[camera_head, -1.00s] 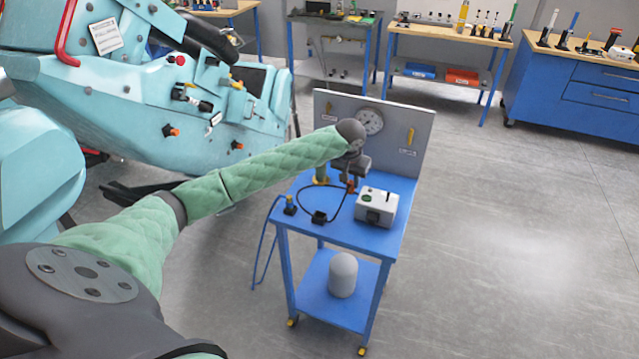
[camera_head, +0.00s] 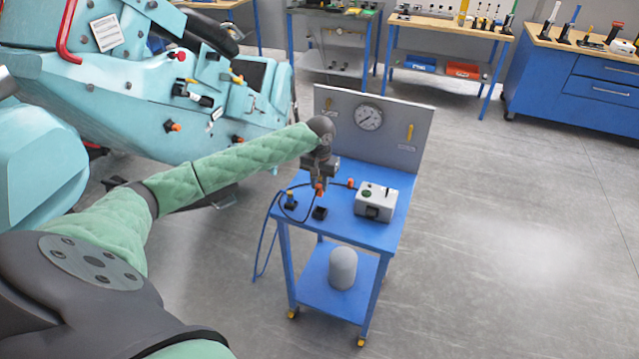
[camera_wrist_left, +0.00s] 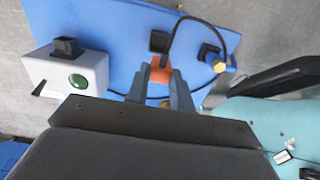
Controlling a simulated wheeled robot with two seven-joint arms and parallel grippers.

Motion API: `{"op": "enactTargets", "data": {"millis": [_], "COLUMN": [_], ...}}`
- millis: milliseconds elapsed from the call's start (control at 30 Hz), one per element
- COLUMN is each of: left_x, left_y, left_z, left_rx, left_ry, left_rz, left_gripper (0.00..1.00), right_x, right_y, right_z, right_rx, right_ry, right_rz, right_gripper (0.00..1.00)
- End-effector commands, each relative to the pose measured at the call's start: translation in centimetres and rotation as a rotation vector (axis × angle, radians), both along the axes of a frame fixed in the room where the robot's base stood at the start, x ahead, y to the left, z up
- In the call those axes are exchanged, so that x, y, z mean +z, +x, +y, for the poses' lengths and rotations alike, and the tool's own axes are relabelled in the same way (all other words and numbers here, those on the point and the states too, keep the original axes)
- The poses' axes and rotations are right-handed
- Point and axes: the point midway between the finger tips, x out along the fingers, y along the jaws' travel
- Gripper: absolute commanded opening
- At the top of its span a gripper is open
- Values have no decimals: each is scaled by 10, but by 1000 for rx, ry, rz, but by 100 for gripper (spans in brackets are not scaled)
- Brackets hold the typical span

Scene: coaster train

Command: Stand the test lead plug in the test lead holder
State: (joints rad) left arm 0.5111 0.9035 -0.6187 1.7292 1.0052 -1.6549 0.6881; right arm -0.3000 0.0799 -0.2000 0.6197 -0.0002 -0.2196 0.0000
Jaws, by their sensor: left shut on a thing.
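The test lead plug (camera_wrist_left: 160,72) is orange and sits between the fingers of my left gripper (camera_wrist_left: 161,88), which is shut on it. In the head view the orange plug (camera_head: 319,189) shows just below my left gripper (camera_head: 319,180), over the blue cart's left half. A black lead curves away from it. A small black block (camera_head: 320,213), which looks like the test lead holder, stands on the cart top in front of the plug. It also shows in the wrist view (camera_wrist_left: 158,41), beyond the fingertips, apart from the plug. My right gripper is not in view.
The blue cart (camera_head: 355,236) carries a white box (camera_head: 376,204) with a green button, a black and yellow fitting (camera_head: 290,198) and another orange piece (camera_head: 350,183). A grey panel (camera_head: 385,130) with a gauge stands behind. Large turquoise machinery (camera_head: 150,110) is at left.

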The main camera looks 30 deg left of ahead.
Motion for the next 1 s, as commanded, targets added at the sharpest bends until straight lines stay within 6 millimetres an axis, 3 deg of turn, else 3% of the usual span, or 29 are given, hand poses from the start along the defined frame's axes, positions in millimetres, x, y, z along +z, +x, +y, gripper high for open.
{"op": "enactTargets", "data": {"millis": [700,1000], "left_x": [-51,-58], "left_y": [0,0], "left_z": [0,0], "left_rx": [1,0], "left_ry": [0,0], "left_rz": [1,0], "left_gripper": [0,0], "right_x": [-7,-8], "right_y": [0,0], "right_z": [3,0], "right_rx": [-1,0], "right_ry": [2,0], "right_rz": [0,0], "right_gripper": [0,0]}}
